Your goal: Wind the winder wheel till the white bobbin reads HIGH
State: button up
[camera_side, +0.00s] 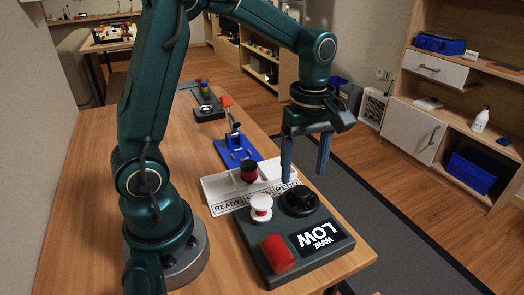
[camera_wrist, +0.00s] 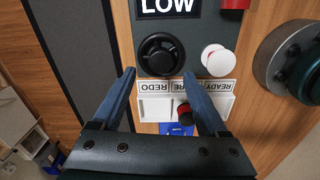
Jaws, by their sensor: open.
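The winder is a dark grey box (camera_side: 337,245) on the table, with a display (camera_side: 320,238) reading LOW. Its black winder wheel (camera_side: 299,201) lies at the box's far right corner and also shows in the wrist view (camera_wrist: 161,54). The white bobbin (camera_side: 261,207) stands upright beside the wheel, and in the wrist view (camera_wrist: 217,60) it is to the wheel's right. My gripper (camera_side: 305,175) is open and empty, pointing down above the wheel. In the wrist view its fingertips (camera_wrist: 159,75) are spread near the wheel's lower edge, apart from it.
A red cylinder (camera_side: 278,254) lies on the box near the display. A white tray (camera_side: 214,188) labelled READY and REDO, partly hidden, sits behind the box with a black-and-red bobbin (camera_side: 249,171). A blue stand (camera_side: 236,152) is farther back. The table's right edge is close.

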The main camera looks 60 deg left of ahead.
aim_at(301, 189)
jog(key=shift+f, duration=2.45)
grip_shut()
